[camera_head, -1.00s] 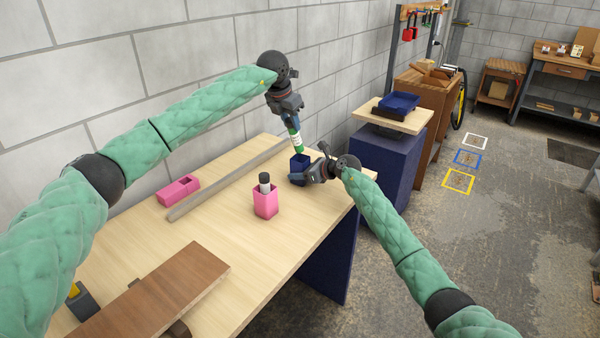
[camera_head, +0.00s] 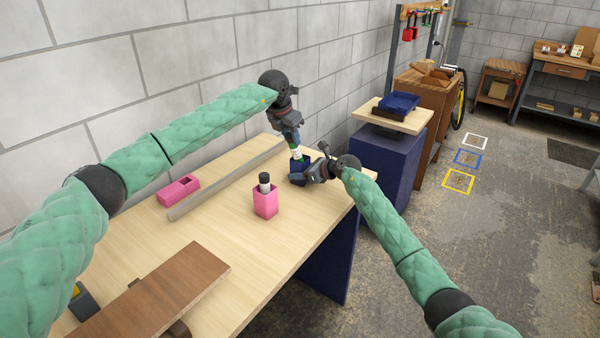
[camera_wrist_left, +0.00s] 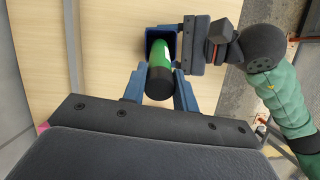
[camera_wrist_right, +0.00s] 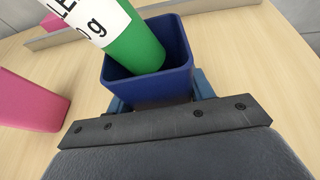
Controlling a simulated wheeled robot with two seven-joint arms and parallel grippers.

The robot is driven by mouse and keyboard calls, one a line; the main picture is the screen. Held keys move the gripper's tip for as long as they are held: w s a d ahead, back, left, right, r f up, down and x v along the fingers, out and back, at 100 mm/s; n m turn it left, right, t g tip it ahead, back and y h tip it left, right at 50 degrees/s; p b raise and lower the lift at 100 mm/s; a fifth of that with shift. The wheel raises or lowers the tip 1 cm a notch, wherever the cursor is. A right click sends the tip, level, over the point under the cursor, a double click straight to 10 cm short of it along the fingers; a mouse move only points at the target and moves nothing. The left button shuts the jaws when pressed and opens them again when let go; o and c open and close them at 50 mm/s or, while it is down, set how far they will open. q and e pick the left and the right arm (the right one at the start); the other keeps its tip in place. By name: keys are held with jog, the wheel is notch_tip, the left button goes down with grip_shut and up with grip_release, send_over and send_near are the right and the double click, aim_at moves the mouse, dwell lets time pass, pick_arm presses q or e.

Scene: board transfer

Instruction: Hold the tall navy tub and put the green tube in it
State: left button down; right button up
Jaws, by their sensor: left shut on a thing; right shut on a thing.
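The tall navy tub (camera_head: 299,166) stands upright near the far end of the table, its open top showing in the right wrist view (camera_wrist_right: 180,80). My right gripper (camera_head: 312,175) is shut on the tub from the right. My left gripper (camera_head: 294,140) is above the tub, shut on the green tube (camera_head: 296,153) near its dark cap (camera_wrist_left: 160,84). The tube's green lower end (camera_wrist_right: 138,50) is inside the tub's mouth, tilted, with its white label band above the rim.
A pink tub (camera_head: 265,203) holding a dark-capped tube stands nearer on the table. A pink block-like container (camera_head: 178,190), a grey strip (camera_head: 225,180) and a brown board (camera_head: 155,292) lie to the left. Table (camera_head: 225,225) between them is clear.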

pick_arm(q)
jog(key=c, duration=1)
grip_release()
jog(key=v, duration=1.2)
pick_arm(e)
jog(key=o, duration=1.1)
jog(key=shift+c, duration=0.2)
pick_arm(q)
jog(key=shift+w, duration=0.1)
